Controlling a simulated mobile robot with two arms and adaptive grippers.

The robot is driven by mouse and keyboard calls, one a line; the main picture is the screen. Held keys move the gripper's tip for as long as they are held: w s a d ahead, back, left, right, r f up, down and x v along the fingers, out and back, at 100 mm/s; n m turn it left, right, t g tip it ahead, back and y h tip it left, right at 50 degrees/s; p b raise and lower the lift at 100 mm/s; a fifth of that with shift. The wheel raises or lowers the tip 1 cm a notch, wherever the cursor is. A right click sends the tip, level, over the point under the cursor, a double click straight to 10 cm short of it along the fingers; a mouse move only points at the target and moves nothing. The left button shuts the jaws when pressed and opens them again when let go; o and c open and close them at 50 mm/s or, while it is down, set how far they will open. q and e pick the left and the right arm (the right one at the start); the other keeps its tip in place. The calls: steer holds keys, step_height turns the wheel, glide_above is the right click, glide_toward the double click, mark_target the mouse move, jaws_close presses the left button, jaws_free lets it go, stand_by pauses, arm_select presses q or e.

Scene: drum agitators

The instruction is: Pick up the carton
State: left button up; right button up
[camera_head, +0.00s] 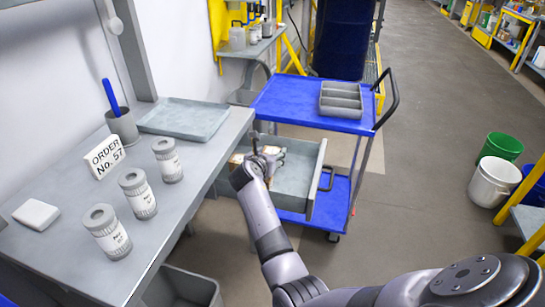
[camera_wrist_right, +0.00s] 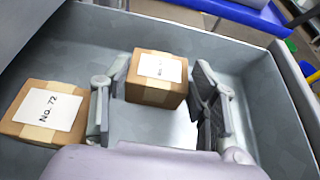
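Two brown cartons lie in the open grey drawer in the right wrist view. One carton (camera_wrist_right: 157,78) with a white label sits ahead, between the fingertips of my right gripper (camera_wrist_right: 158,95). The other carton (camera_wrist_right: 48,112), labelled "No. 72", lies to the left, beside the left finger. The fingers stand wide apart, with a visible gap between the right finger and the carton ahead. In the head view my right gripper (camera_head: 262,152) reaches down into the drawer and hides much of the cartons; part of a carton (camera_head: 237,158) shows beside it. My left gripper is out of view.
The drawer (camera_head: 318,166) has raised walls around the cartons. Beyond it stands a blue cart (camera_head: 290,97) with a grey divided tray (camera_head: 341,100). The workbench (camera_head: 190,190) at left holds several labelled jars, a grey tray (camera_head: 184,118) and an order sign (camera_head: 105,157).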

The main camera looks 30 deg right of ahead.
steer(key=shift+s+a+f, duration=0.1)
steer(key=shift+f, duration=0.25)
steer(key=c, duration=0.6)
steer(key=shift+r, duration=0.1)
